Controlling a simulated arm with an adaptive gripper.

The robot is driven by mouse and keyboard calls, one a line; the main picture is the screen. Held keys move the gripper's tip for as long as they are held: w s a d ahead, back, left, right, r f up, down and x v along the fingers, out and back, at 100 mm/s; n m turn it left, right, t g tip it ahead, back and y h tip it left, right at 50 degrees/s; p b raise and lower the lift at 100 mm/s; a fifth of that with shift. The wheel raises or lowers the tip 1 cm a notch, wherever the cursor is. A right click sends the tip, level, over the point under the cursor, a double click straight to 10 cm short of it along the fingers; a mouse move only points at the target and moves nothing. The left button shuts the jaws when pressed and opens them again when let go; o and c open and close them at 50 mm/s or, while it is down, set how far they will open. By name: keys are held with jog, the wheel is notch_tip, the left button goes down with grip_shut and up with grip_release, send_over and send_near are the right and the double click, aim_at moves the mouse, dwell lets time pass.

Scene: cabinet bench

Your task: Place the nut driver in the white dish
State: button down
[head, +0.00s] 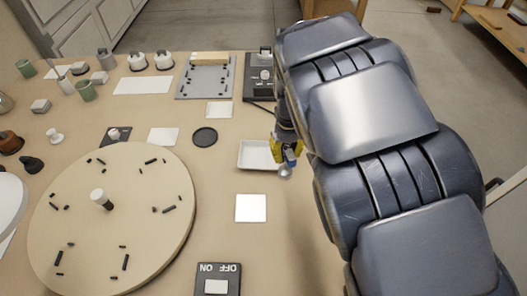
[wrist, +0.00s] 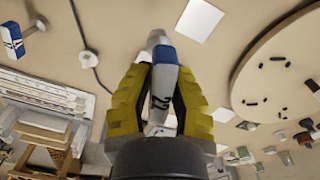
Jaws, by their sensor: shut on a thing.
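The white dish (head: 254,160) is a shallow square tray on the bench in the head view, and it looks empty where I can see it. My gripper (head: 287,150), with yellow fingers, is at the dish's right edge in that view and covers part of it. In the wrist view my gripper (wrist: 160,100) is shut on the nut driver (wrist: 163,75), which has a blue and white body with dark marks and a grey end. The nut driver's silvery end (head: 284,172) shows just right of the dish's lower right corner. Its height above the bench is unclear.
A white square pad (head: 251,208) lies in front of the dish, and a dark round disc (head: 204,136) lies to its left. A large round board (head: 150,220) with black pieces fills the left. A grey pegboard (head: 205,82) and a dark switch box (head: 258,88) stand behind.

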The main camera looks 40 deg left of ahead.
jog(key=shift+n, duration=0.5)
jog(key=shift+w+a+f, duration=1.15)
jog(key=shift+a+f, duration=1.05)
jog(key=shift+a, duration=0.15)
jog(key=shift+w+a+f, duration=1.15)
jog(key=shift+a+f, duration=1.05)
jog(key=shift+a, duration=0.15)
jog(key=shift+w+a+f, duration=1.15)
jog(key=shift+a+f, duration=1.05)
jog(key=shift+a, duration=0.15)
jog(key=c, duration=1.1)
grip_release()
jog(key=shift+f, duration=0.15)
